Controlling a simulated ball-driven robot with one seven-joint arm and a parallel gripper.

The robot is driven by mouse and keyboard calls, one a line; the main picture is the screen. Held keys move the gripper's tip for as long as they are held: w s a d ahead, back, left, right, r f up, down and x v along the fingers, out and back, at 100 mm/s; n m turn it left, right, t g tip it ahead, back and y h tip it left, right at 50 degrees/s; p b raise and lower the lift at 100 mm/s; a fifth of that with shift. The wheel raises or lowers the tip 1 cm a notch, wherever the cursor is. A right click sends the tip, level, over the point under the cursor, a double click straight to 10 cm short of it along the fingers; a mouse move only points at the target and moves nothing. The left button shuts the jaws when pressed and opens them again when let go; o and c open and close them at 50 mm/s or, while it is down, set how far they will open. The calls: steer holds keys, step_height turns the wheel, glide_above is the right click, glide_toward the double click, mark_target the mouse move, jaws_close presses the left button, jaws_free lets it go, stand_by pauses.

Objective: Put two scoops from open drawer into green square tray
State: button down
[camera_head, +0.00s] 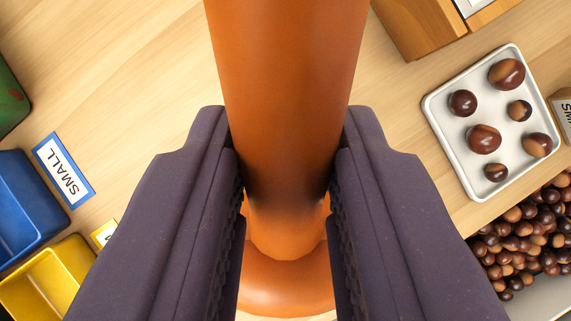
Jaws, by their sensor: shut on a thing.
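My gripper (287,215) fills the middle of the view, its two dark padded fingers closed on the orange handle (290,90) of what looks like the scoop. The handle runs from the top edge down between the fingers to a rounded orange part (287,290) at the bottom; any scoop bowl is not clearly seen. A mass of brown chestnuts (525,240) lies at the lower right in a pale open drawer (548,300), cut off by the frame. A green container (8,85), perhaps the green square tray, shows only in part at the left edge.
A white tray (447,150) with several chestnuts stands at right, near a wooden block (415,25). A blue bin (25,200), a yellow bin (45,285) and a "SMALL" label (63,171) are at lower left. The upper-left wooden table (120,60) is clear.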

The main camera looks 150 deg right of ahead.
steer(key=s+d+t+b, duration=0.1)
steer(key=b, duration=0.1)
steer(key=s+r+t+y+b, duration=0.1)
steer(key=b, duration=0.2)
steer(key=shift+s+d+r+y, duration=0.15)
steer(key=shift+s+d+y, duration=0.15)
steer(key=shift+d, duration=0.1)
steer(key=shift+s+d+r+t+y, duration=0.4)
steer(key=shift+s+r+t, duration=0.2)
steer(key=shift+t, duration=0.2)
